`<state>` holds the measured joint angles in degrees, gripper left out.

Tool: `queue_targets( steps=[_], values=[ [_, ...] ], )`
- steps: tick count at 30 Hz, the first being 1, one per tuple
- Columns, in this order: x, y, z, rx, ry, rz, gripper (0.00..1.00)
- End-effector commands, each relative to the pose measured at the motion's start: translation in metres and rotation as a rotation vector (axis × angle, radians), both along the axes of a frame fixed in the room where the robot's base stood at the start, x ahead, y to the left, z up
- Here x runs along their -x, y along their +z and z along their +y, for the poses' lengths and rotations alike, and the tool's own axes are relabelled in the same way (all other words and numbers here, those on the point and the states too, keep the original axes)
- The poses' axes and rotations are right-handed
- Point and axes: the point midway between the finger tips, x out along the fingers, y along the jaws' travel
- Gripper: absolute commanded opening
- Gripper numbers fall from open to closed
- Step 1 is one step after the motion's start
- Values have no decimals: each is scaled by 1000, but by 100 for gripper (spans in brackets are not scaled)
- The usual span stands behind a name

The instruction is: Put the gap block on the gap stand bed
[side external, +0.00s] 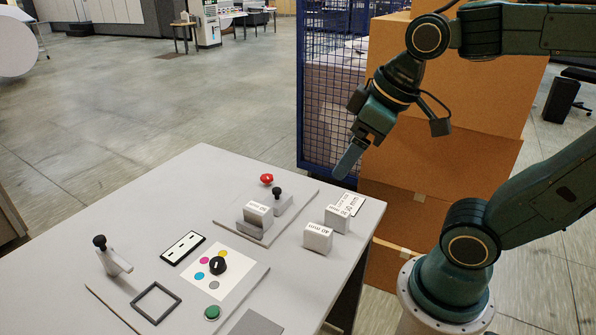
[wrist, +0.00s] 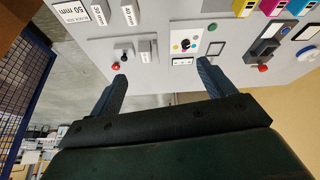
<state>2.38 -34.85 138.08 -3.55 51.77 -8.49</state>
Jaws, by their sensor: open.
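My gripper (side external: 350,160) is open and empty, held in the air above the far right of the table. Its two fingers stand wide apart in the wrist view (wrist: 162,78). Two pale labelled blocks, a rear one (side external: 337,219) and a front one (side external: 318,238), stand on the table near its right edge; both show at the top of the wrist view (wrist: 128,17). The gap stand (side external: 238,232) is a grey plate with a small upright part under a black knob (side external: 277,190). Another pale labelled block (side external: 257,216) sits on it. Its printed size is hard to read.
A card reading 50 mm (wrist: 72,12) lies beside the loose blocks. A dial on a colour-dot panel (side external: 218,265), a black frame (side external: 156,301) and a green button (side external: 212,312) are nearer. Brown boxes (side external: 440,130) stand beyond the table.

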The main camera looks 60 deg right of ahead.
Motion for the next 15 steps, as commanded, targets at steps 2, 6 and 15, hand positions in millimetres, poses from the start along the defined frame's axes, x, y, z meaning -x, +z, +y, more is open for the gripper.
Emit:
queue_targets(
  steps=[2, 6, 15],
  values=[
    [13, -2, 0, -17, -51, -22, 82],
    [26, -6, -2, -41, -121, -44, 82],
    [32, -9, -3, -54, -154, -53, 82]
  ],
)
